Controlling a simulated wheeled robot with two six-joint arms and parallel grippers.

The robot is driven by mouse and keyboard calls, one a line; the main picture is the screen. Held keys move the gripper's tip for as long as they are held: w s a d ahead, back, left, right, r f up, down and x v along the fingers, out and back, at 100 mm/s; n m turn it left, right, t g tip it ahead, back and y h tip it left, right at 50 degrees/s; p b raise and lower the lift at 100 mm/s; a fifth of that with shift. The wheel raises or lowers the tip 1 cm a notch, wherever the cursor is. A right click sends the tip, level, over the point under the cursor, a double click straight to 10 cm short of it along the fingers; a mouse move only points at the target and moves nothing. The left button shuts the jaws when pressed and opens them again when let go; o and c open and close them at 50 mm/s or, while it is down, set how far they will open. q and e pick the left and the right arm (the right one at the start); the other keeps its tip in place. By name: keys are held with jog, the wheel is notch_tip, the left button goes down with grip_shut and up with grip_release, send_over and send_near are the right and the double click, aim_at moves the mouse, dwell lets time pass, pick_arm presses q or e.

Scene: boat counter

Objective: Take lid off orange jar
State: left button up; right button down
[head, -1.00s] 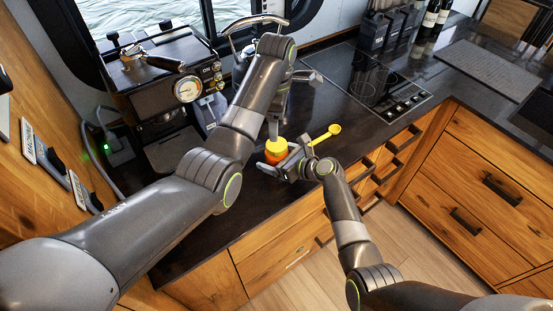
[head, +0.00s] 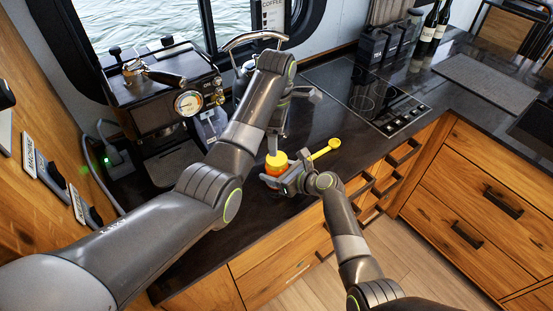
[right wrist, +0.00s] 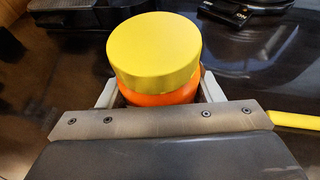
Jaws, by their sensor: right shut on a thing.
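The orange jar (head: 273,171) stands on the dark counter with its yellow lid (head: 276,160) on top. In the right wrist view the lid (right wrist: 153,48) sits on the orange body (right wrist: 158,96). My right gripper (head: 272,181) is shut on the jar's orange body, with a finger on either side below the lid. My left gripper (head: 275,143) points down just above the lid, its fingers partly hidden by its own wrist. I cannot tell if it touches the lid or how far its fingers are apart.
A yellow scoop (head: 324,150) lies on the counter just right of my right gripper. A coffee machine (head: 165,95) stands at the left back, and a cooktop (head: 365,98) lies to the right. The counter's front edge is close to the jar.

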aim_at(277, 158)
pick_arm(q)
jog(key=m, duration=0.9)
jog(key=shift+m, duration=0.4)
jog(key=m, duration=0.4)
jog(key=shift+m, duration=0.3)
jog(key=m, duration=1)
jog(key=shift+m, duration=0.3)
jog(key=m, duration=0.4)
jog(key=shift+m, duration=0.3)
jog(key=m, duration=0.4)
jog(key=shift+m, duration=0.4)
jog(key=m, duration=0.5)
jog(key=shift+f+m, duration=0.35)
jog(key=shift+m, duration=0.05)
notch_tip(277, 158, down, 7)
jog(key=shift+f, duration=0.15)
jog(key=shift+c, duration=0.4)
